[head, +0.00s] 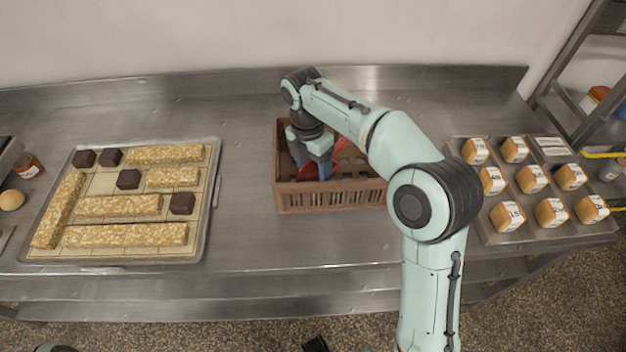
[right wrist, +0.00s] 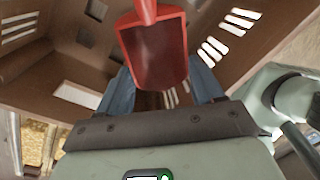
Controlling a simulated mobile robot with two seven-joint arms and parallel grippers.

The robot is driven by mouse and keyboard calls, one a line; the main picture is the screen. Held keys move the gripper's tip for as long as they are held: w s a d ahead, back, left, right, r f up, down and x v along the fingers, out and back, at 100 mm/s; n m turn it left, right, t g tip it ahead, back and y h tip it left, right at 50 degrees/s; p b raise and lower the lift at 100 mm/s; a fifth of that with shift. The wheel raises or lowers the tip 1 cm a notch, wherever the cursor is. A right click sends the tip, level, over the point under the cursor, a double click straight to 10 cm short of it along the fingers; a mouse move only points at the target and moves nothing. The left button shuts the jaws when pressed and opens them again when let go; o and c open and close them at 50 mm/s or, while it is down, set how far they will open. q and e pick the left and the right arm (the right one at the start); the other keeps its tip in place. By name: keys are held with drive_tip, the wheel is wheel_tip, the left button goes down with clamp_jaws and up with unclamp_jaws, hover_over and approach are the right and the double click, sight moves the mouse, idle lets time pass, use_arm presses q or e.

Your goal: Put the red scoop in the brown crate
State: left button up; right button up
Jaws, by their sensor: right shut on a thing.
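The brown crate (head: 330,197) stands on the steel counter, near the middle of the head view. My right gripper (head: 313,170) reaches down inside its left part and is shut on the red scoop. The red scoop (head: 341,147) shows only in part in the head view, behind the fingers and under my arm. In the right wrist view the scoop (right wrist: 153,52) lies between my two blue fingers, with the slotted crate walls (right wrist: 80,94) around it. I cannot tell whether the scoop touches the crate floor.
A tray (head: 207,215) with oat bars and dark blocks lies left of the crate. Another tray (head: 487,229) with several small labelled loaves lies to the right. A jar (head: 28,166) stands at the far left. Counter between the left tray and the crate is clear.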

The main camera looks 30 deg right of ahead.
use_arm(q)
drive_tip(key=shift+s+f+b, duration=0.1)
drive_tip(key=shift+f+b, duration=0.3)
drive_tip(key=shift+f, duration=0.1)
use_arm(e)
drive_tip(key=shift+f, duration=2.35)
drive_tip(key=shift+f, duration=0.1)
drive_tip(key=o, duration=1.2)
drive_tip(key=shift+o, duration=0.2)
drive_tip(key=r+p, duration=0.1)
drive_tip(key=r, duration=0.3)
drive_tip(key=w+r+p, duration=0.1)
drive_tip(key=r, duration=0.3)
drive_tip(key=r+p, duration=0.1)
drive_tip(key=r, duration=0.3)
drive_tip(key=shift+w+a, duration=0.15)
drive_tip(key=shift+a, duration=0.1)
use_arm(q)
drive_tip(key=r, duration=0.1)
drive_tip(key=w+r, duration=0.1)
drive_tip(key=r, duration=0.1)
drive_tip(key=shift+w+r, duration=0.15)
drive_tip(key=shift+r, duration=0.05)
use_arm(e)
drive_tip(key=shift+r, duration=0.1)
